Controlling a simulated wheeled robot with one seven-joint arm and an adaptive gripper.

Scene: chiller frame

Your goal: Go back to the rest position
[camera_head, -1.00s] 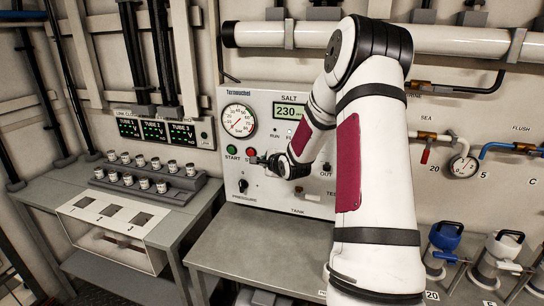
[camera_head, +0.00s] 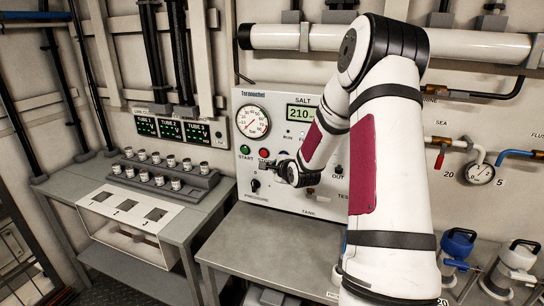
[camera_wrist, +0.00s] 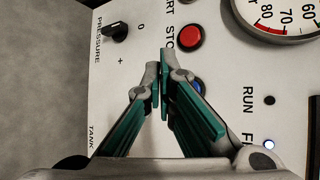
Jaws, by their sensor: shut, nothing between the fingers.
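My gripper (camera_head: 273,163) is in front of the white control panel (camera_head: 240,190), close to the red STOP button (camera_head: 264,153). In the wrist view my gripper (camera_wrist: 159,65) has its two fingers together with nothing between them. Their tips lie beside the STOP button (camera_wrist: 189,38); I cannot tell how far they are from the panel face. A blue button (camera_wrist: 198,87) is partly hidden behind one finger. My arm is bent in front of the panel and hides its right part.
The salt display (camera_head: 302,113) reads 210. A black pressure knob (camera_wrist: 115,32) is close to the fingers. The grey bench (camera_head: 270,245) below the panel looks clear. A rack of several small jars (camera_head: 165,175) stands left. Pipes and a gauge (camera_head: 480,173) are on the right.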

